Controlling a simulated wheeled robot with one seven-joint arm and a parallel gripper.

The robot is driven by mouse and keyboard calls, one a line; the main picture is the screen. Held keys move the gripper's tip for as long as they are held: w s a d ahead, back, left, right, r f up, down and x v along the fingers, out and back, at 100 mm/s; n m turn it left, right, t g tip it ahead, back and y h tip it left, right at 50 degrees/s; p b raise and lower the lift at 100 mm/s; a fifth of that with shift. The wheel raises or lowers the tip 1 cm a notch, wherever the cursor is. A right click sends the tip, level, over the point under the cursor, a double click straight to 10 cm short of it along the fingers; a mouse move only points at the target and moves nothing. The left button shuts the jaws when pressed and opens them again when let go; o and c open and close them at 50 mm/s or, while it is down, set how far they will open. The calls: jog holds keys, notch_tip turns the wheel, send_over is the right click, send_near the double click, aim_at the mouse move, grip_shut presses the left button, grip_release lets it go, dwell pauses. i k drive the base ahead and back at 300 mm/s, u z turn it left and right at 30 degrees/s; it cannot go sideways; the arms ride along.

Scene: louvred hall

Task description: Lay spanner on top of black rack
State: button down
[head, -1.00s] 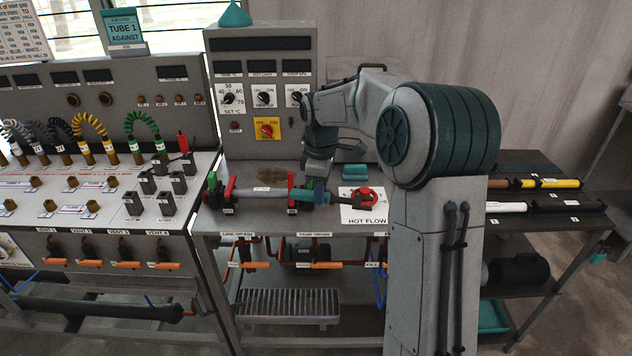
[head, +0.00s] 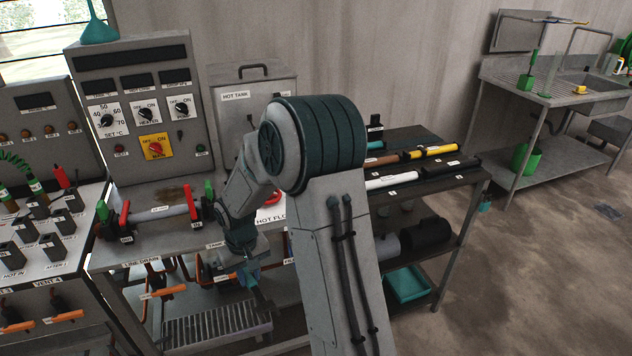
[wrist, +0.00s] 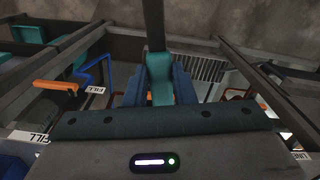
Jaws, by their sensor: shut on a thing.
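My gripper (head: 248,268) hangs low in front of the bench edge in the head view, pointing down. It is shut on the spanner (head: 262,298), whose dark end hangs below it. In the wrist view the spanner's teal handle (wrist: 160,78) sits between the blue fingers, and its dark shaft runs to the top edge. A dark rack (head: 425,138), which I take for the black rack, stands right of my arm in the head view. Tubes lie on its top: brown, yellow, white and black. My arm hides its left part.
The bench panel (head: 140,115) and red-handled valves (head: 125,220) stand left. A slatted step (head: 215,325) lies below the gripper. Orange-handled valves (wrist: 55,86) and bench rails flank the gripper. A sink table (head: 545,105) stands far right, with open floor (head: 540,260) before it.

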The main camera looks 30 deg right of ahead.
aim_at(407, 132)
jog(key=z, duration=0.55)
jog(key=k, duration=0.75)
jog(key=z, duration=1)
jog(key=k, duration=0.55)
jog(key=z, duration=0.85)
jog(key=i, duration=4.4)
jog(key=u, duration=0.7)
jog(key=i, duration=1.25)
jog(key=u, duration=1.55)
jog(key=i, duration=0.75)
jog(key=u, duration=0.95)
jog(key=i, duration=0.4)
jog(key=u, duration=0.2)
